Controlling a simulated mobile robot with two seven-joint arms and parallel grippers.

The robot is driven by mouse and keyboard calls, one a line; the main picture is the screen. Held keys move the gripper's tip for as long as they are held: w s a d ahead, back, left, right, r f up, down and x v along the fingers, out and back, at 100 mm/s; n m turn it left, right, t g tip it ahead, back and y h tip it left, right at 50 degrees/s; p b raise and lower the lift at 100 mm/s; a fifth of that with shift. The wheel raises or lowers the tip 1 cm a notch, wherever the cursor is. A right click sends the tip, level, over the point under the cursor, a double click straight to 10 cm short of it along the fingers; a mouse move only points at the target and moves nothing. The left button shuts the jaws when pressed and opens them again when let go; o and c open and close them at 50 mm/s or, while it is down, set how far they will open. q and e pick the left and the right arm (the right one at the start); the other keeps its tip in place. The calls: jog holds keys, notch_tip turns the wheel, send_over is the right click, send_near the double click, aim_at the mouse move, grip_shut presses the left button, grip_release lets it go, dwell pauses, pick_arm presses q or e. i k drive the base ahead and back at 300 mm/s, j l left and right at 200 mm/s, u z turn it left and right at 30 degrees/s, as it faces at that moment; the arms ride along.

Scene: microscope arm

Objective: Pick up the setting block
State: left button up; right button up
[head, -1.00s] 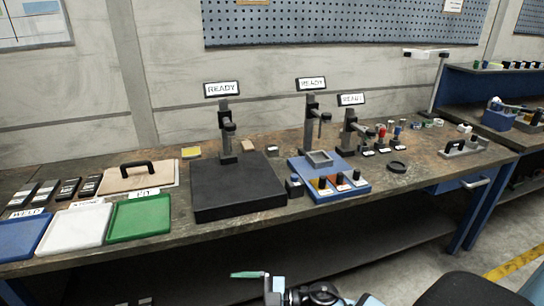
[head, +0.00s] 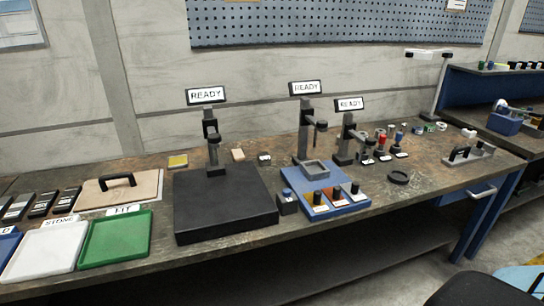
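I cannot tell for sure which item is the setting block. A small dark block (head: 287,203) stands between the black surface plate (head: 225,207) and the blue tray (head: 352,208), near the bench's front. A small tan block (head: 238,155) lies behind the black plate. A small dark block with a white label (head: 264,157) is to its right. Neither of my grippers is in the head view, so their fingers are hidden.
Three stands with READY signs (head: 206,96) rise along the bench (head: 430,172). A green tray (head: 115,240) and a white tray (head: 45,250) lie at left. A tan board with a black handle (head: 145,188) is behind them. A grey holder (head: 480,155) is at right.

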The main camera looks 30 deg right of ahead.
aim_at(264, 159)
jog(key=i+l+z, duration=0.35)
jog(key=i+l, duration=1.2)
jog(key=k+l+u, duration=0.1)
jog(key=k+l, duration=0.3)
jog(key=l, duration=0.25)
jog(key=k+l, duration=0.45)
jog(key=l, duration=0.2)
jog(key=k+l+u, duration=0.15)
jog(key=k+l, duration=0.3)
jog(key=l, duration=0.2)
